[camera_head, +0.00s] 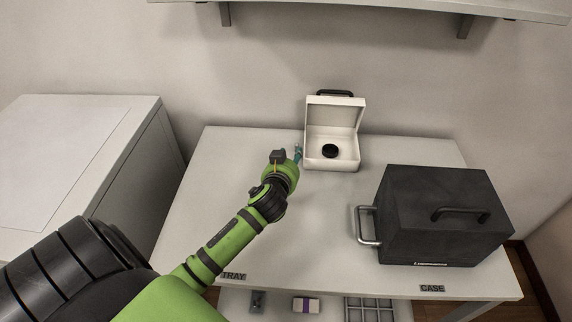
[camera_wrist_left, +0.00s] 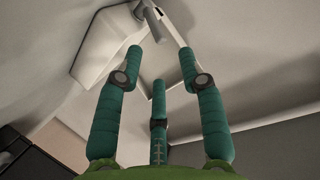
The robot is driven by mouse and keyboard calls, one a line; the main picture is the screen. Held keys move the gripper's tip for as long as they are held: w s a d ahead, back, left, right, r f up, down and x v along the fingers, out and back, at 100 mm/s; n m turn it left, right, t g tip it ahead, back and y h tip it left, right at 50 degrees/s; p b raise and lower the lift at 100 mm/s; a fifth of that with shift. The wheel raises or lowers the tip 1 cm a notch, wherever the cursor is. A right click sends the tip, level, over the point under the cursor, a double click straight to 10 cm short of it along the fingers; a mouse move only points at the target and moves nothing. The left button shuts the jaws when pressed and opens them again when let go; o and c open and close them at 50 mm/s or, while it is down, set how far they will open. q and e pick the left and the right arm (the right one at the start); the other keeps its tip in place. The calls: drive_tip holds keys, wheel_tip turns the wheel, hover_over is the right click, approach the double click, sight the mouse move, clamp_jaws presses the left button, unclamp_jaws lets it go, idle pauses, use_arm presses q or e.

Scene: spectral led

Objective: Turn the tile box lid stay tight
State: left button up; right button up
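The white tile box (camera_head: 331,164) stands at the back of the table with its lid (camera_head: 335,114) raised. A black round thing (camera_head: 330,151) lies inside it. My left gripper (camera_head: 298,151) is at the box's left side, close to its wall. In the left wrist view my gripper's teal fingers (camera_wrist_left: 160,62) are spread apart with nothing between them. Beyond them show the white box (camera_wrist_left: 105,45) and a thin pale bar with a small grey knob-like end (camera_wrist_left: 152,18), perhaps the lid stay. Whether a fingertip touches the bar I cannot tell. My right gripper is not in view.
A dark case (camera_head: 445,215) with handles stands on the table at the right. A white cabinet (camera_head: 80,150) is at the left and a shelf (camera_head: 370,8) hangs above. Small items and a grid tray (camera_head: 369,308) lie below the front edge. The table's middle is clear.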

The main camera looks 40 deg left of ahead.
use_arm(q)
drive_tip(key=shift+v, duration=2.5)
drive_tip(key=shift+a, duration=0.1)
